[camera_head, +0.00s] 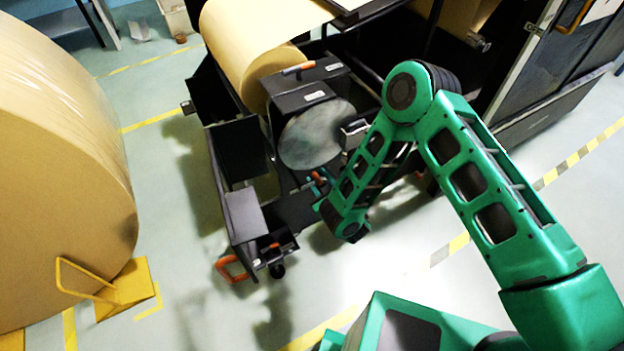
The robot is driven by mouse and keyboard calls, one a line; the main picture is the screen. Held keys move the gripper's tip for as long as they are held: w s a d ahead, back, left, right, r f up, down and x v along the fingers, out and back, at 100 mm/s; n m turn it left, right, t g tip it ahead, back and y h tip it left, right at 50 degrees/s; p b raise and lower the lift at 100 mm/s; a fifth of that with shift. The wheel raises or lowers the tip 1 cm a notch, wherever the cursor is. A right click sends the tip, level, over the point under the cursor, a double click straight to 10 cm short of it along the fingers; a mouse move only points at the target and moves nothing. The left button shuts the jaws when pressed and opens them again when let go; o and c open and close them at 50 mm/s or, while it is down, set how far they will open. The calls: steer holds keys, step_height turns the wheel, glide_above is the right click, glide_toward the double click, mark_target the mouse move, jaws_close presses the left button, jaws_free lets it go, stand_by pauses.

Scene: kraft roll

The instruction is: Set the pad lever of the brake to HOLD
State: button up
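The brake shows as a grey round disc (312,135) on a black frame at the centre, beside the kraft roll. A small red and teal part (318,180) sits below the disc, close to my forearm. I cannot tell for certain which of these is the pad lever, and no HOLD marking is readable. My green arm reaches in from the lower right, and its forearm hangs right of the disc. My gripper's fingers cannot be made out beyond the forearm.
A kraft roll (245,45) sits in the black stand above the brake. A huge roll (60,180) fills the left, with a yellow chock (125,288) at its base. An orange handle (231,270) sticks out at the stand's lower end. Floor between the big roll and stand is clear.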

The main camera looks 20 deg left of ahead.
steer(key=shift+w, duration=0.1)
jaws_close()
steer(key=shift+d, duration=0.1)
steer(key=shift+f, duration=0.1)
steer(key=shift+f, duration=0.15)
